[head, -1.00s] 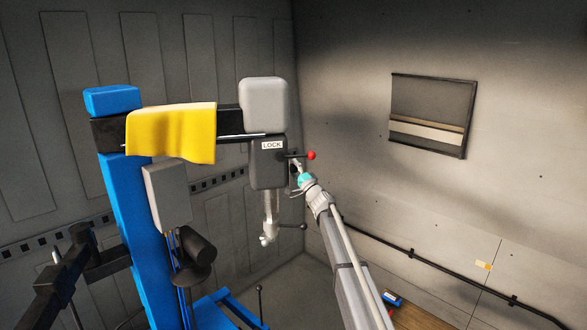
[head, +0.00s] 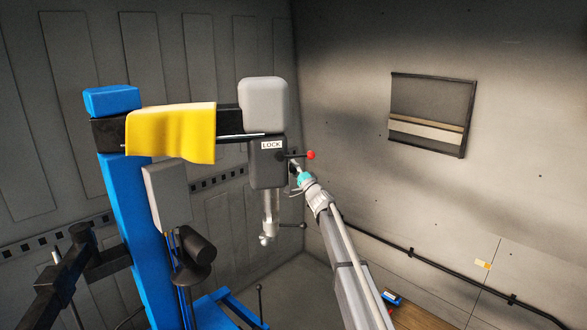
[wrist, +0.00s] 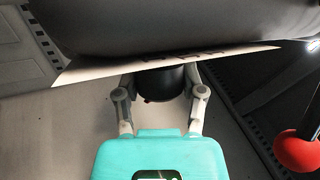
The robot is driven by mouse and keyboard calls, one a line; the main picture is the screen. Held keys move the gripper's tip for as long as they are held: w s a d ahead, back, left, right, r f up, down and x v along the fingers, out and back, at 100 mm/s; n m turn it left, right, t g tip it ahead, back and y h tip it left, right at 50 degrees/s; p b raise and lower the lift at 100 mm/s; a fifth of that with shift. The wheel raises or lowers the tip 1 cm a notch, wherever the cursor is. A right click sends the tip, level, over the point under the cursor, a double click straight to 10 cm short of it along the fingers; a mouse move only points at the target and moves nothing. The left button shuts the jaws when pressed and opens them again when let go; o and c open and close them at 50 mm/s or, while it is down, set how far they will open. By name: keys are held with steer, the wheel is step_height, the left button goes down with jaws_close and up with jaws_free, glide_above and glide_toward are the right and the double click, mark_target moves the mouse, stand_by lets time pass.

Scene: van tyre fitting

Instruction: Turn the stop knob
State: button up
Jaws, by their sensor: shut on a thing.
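The stop knob (wrist: 160,83) looks like a short dark round knob under the grey head housing in the wrist view. My gripper (wrist: 158,95) has one finger on each side of it and is shut on it. A small red mark shows at the knob's lower edge. In the head view, my gripper (head: 295,169) reaches the right side of the dark lock box (head: 266,172); the knob is hard to make out there.
A red-ball lever (head: 311,155) sticks out just above my gripper; its ball is close on the right in the wrist view (wrist: 297,152). A white LOCK label (head: 271,145) is on the box. A yellow cloth (head: 172,133) hangs over the arm of the blue column (head: 140,225).

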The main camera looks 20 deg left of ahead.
steer(key=shift+r+h+p, duration=0.15)
steer(key=shift+h+p, duration=0.15)
steer(key=shift+p, duration=0.15)
steer(key=m+h+p, duration=0.1)
steer(key=p, duration=0.1)
steer(key=shift+r+g+h+p, duration=0.1)
steer(key=shift+g+h+p, duration=0.2)
steer(key=shift+p, duration=0.05)
steer(key=m+g+h+p, duration=0.1)
steer(key=h+p, duration=0.1)
steer(key=p, duration=0.2)
steer(key=shift+m, duration=0.3)
steer(key=h+p, duration=0.1)
steer(key=g+p, duration=0.1)
steer(key=shift+f+m+h+p, duration=0.2)
steer(key=shift+m+h+p, duration=0.1)
steer(key=shift+h+p, duration=0.1)
steer(key=shift+f+g, duration=0.15)
steer(key=shift+g, duration=0.15)
steer(key=o, duration=1.2)
steer(key=shift+c, duration=0.2)
steer(key=shift+f+t+y+b, duration=0.15)
steer(key=shift+t+y+b, duration=0.25)
steer(key=shift+b, duration=0.7)
